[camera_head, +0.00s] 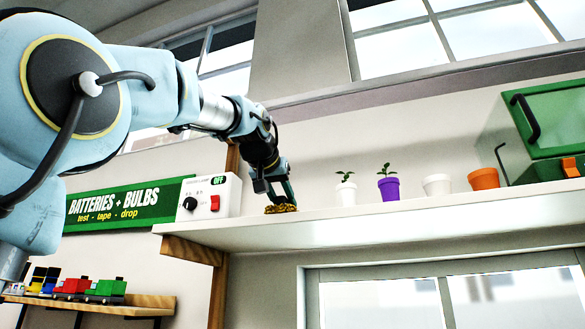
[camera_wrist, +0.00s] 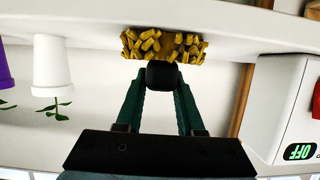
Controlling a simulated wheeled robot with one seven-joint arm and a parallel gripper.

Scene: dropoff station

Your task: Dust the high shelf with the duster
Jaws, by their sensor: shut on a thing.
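The duster (camera_head: 281,209) has a shaggy yellow-brown head, which is on or just at the top of the high white shelf (camera_head: 420,211) near its left end. In the wrist view the duster head (camera_wrist: 165,47) lies along the shelf surface (camera_wrist: 250,32), with a black part between it and my fingers. My gripper (camera_head: 283,185) is shut on the duster; its green fingers also show in the wrist view (camera_wrist: 160,85). The duster's handle is mostly hidden by the fingers.
On the shelf, a white pot with a plant (camera_head: 346,193), a purple pot (camera_head: 389,188), an empty white pot (camera_head: 437,185) and an orange pot (camera_head: 484,179) stand right of the duster. A green case (camera_head: 545,125) is far right. A white switch box (camera_head: 209,197) stands close left.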

